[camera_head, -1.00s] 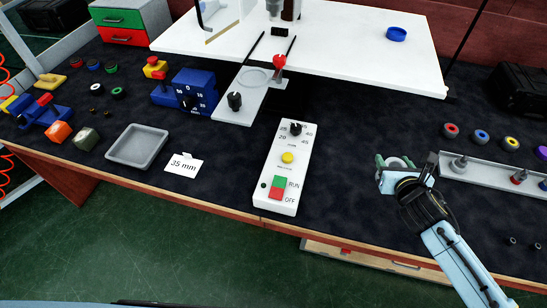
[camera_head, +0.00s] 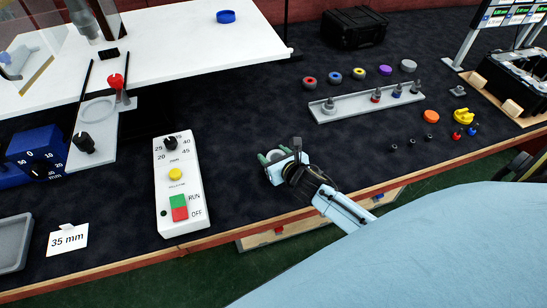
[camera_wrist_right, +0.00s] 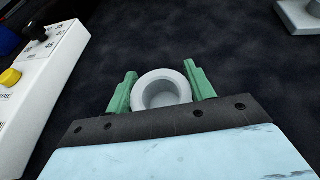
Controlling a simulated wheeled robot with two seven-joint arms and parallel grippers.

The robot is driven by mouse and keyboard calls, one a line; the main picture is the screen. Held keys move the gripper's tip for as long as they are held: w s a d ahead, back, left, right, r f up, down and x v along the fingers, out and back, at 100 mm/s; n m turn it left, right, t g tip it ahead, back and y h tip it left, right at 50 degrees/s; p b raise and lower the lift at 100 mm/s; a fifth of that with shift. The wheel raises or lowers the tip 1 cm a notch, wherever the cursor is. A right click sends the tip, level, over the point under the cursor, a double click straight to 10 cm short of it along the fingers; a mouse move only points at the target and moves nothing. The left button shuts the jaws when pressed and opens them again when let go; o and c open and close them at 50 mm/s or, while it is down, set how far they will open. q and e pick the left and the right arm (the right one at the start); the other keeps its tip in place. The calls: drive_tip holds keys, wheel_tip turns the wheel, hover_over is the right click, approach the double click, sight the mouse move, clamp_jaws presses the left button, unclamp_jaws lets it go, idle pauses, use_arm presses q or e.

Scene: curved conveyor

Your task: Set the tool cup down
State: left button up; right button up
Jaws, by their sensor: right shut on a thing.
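The tool cup (camera_wrist_right: 161,91) is a light grey round cup with a hollow top. In the right wrist view it sits between the green fingers of my right gripper (camera_wrist_right: 161,90), which are shut on it. In the head view my right gripper (camera_head: 275,157) is low over the dark bench mat, right of the white control box (camera_head: 179,190). The cup is mostly hidden there by the gripper. I cannot tell whether its base touches the mat. My left gripper is not in view.
A grey rack (camera_head: 345,109) with several tool holders stands behind and right, with coloured rings beyond it. A raised white table (camera_head: 180,40) is at back left. The mat (camera_head: 240,130) around my right gripper is clear. The wooden bench edge is close in front.

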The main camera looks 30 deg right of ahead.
drive_tip(key=shift+f, duration=0.15)
drive_tip(key=o, duration=1.1)
drive_tip(key=shift+f, duration=0.1)
drive_tip(key=shift+r, duration=0.25)
drive_tip(key=p+v, duration=0.2)
drive_tip(key=v, duration=1)
drive_tip(key=shift+f, duration=0.1)
